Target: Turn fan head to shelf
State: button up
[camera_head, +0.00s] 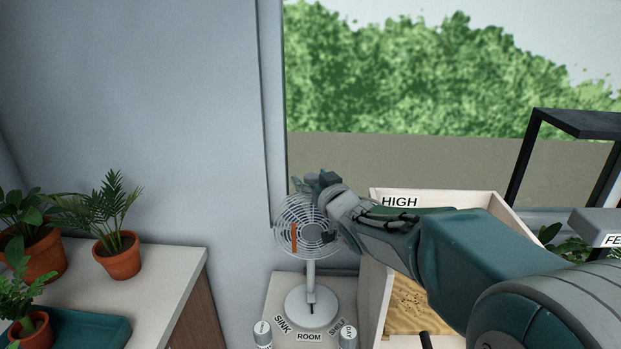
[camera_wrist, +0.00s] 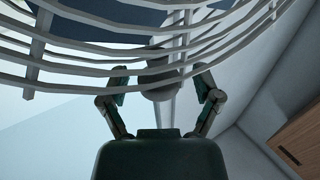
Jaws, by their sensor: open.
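The white fan (camera_head: 311,270) stands upright on a pale stand, its round wire head facing roughly toward me, with an orange strip on the cage. Labels before its base read SINK (camera_head: 283,324) at left, ROOM (camera_head: 309,337) in the middle and a tilted one at right, apparently SHELF (camera_head: 337,327). My gripper (camera_head: 318,184) is at the upper right of the fan head, partly overlapping it. In the wrist view the cage wires (camera_wrist: 90,50) cross the top. My open fingers (camera_wrist: 160,85) lie either side of a grey part of the fan; contact cannot be told.
A light wooden unit labelled HIGH (camera_head: 399,201) stands right of the fan, partly behind my arm. Two small labelled cylinders (camera_head: 263,333) (camera_head: 348,337) stand at the stand's front. Potted palms (camera_head: 118,258) sit on the left counter (camera_head: 165,275). A black frame (camera_head: 575,122) is at far right.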

notch_tip(320, 180, up, 10)
jog(key=shift+w+f, duration=0.1)
dwell(0.4)
